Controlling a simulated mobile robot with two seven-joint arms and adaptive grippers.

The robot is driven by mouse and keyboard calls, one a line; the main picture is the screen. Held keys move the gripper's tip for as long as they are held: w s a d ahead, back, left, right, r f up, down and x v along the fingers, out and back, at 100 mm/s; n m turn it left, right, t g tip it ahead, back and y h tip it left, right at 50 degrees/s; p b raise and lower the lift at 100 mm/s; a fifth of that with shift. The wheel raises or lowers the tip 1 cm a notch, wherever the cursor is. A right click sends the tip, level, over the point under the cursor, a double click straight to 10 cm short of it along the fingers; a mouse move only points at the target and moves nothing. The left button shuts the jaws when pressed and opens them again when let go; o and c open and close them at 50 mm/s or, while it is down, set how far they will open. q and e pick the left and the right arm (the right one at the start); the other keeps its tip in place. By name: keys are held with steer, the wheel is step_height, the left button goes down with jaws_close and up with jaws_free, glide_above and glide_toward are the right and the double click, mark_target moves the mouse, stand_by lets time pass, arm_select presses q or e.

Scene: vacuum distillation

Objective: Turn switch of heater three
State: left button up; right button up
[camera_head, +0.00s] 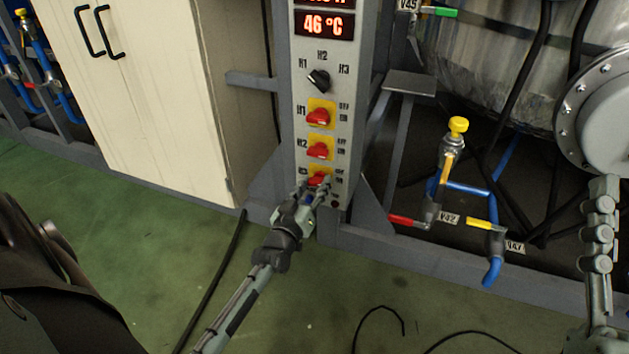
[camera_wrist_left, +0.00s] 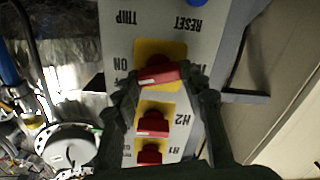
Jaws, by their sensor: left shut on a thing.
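The switch of heater three (camera_head: 319,179) is a red knob on a yellow plate, lowest of the three red switches on the grey control panel (camera_head: 345,85). My left gripper (camera_head: 316,188) is at this switch and partly covers it in the head view. In the left wrist view the panel appears upside down, and the red knob (camera_wrist_left: 158,75) lies between the two fingertips of my left gripper (camera_wrist_left: 159,80). The fingers are shut on the knob. The knob looks slightly tilted there.
The H1 switch (camera_head: 318,117) and H2 switch (camera_head: 318,150) sit just above, under a black selector knob (camera_head: 318,79) and a red display reading 46 °C (camera_head: 324,25). A pale cabinet (camera_head: 150,110) stands left; valves and pipes (camera_head: 455,185) stand right. Cables lie on the green floor.

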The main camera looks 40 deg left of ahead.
arm_select(q)
steer(key=shift+a+n+p, duration=0.1)
steer(key=shift+n+p, duration=0.25)
steer(key=shift+n, duration=1.55)
steer(key=n+p, duration=0.1)
steer(key=n, duration=0.1)
steer(key=shift+n, duration=0.3)
steer(key=shift+f+n, duration=0.1)
steer(key=shift+n, duration=1.7)
steer(key=n, duration=0.3)
steer(key=shift+a+f+b, duration=0.1)
steer(key=shift+b, duration=0.3)
steer(key=shift+n, duration=0.7)
arm_select(e)
steer(key=shift+w+a+f+g, duration=0.2)
steer(key=shift+w+f+g, duration=0.05)
steer(key=shift+f+g, duration=0.25)
steer(key=shift+w+a+f+g, duration=0.25)
steer(key=shift+f+g, duration=0.15)
steer(key=shift+f, duration=0.15)
steer(key=shift+d+r+h, duration=0.1)
steer(key=shift+r+h, duration=0.05)
steer(key=shift+h, duration=0.15)
